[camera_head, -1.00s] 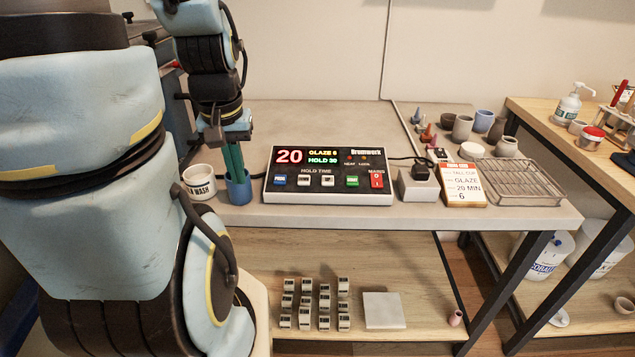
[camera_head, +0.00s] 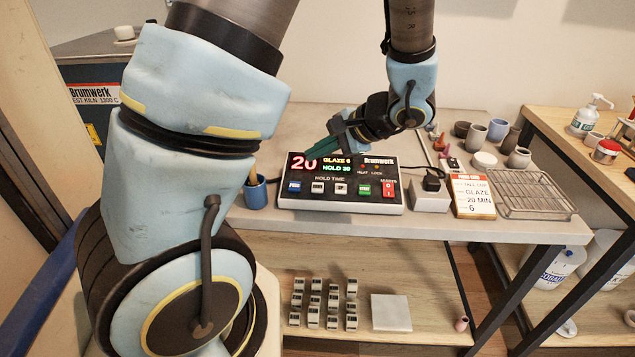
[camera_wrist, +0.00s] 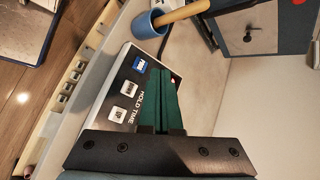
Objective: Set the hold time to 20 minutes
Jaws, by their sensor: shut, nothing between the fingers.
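The Brumwerk controller (camera_head: 340,207) lies on the bench with a red 20 and green hold text on its display (camera_head: 319,162).
A blue cup (camera_head: 255,196) holding a wooden-handled tool stands left of the controller. A card (camera_head: 473,197) reading GLAZE, 20 MIN, 6 stands right, beside a grey box (camera_head: 430,200) and a wire rack (camera_head: 535,194). Small pots stand behind. Several small blocks sit on the lower shelf.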

